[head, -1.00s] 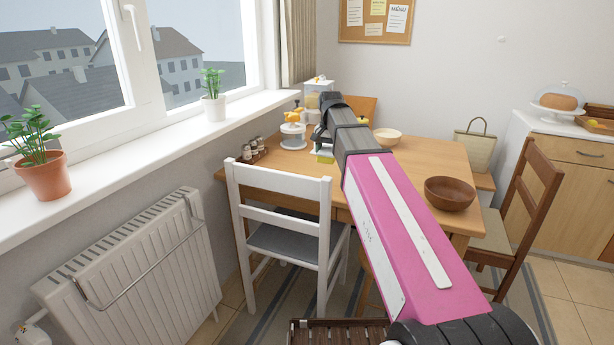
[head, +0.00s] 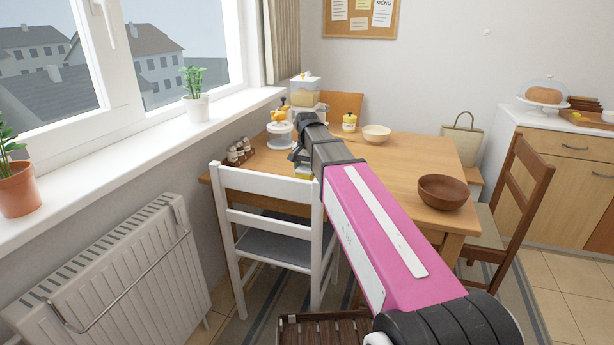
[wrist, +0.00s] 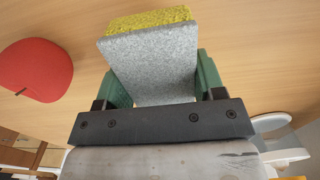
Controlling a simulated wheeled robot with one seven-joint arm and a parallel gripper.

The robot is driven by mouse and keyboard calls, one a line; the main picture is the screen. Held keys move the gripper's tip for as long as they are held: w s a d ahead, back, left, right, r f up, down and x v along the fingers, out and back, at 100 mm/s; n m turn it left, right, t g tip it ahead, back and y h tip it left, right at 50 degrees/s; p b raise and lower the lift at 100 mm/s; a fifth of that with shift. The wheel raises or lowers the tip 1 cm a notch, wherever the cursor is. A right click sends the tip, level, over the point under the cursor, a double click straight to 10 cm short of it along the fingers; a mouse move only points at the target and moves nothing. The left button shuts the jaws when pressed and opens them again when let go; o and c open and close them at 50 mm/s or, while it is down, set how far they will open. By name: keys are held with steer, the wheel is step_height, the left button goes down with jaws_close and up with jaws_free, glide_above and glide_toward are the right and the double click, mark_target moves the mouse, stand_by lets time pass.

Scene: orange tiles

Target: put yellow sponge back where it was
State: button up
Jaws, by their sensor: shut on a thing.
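The yellow sponge (wrist: 150,19) with a grey layer is between the fingers of my gripper (wrist: 152,88) in the wrist view. My gripper is shut on it, with the yellow side facing away from the wrist. In the head view my gripper (head: 301,160) is over the near left part of the wooden table (head: 400,165), behind the white chair's back. Only a small part of the sponge (head: 302,171) shows there below the arm. I cannot tell whether the sponge touches the tabletop.
A spice rack (head: 239,152) stands at the table's left edge. A white device with orange parts (head: 280,128), a yellow jar (head: 349,122), a cream bowl (head: 376,134) and a brown bowl (head: 443,191) are on the table. A white chair (head: 270,210) stands in front.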

mark_target(307, 166)
steer(key=shift+f, duration=1.3)
steer(key=shift+f, duration=0.15)
steer(key=o, duration=1)
steer(key=shift+c, duration=0.2)
step_height(307, 166, up, 12)
steer(key=shift+r, duration=0.2)
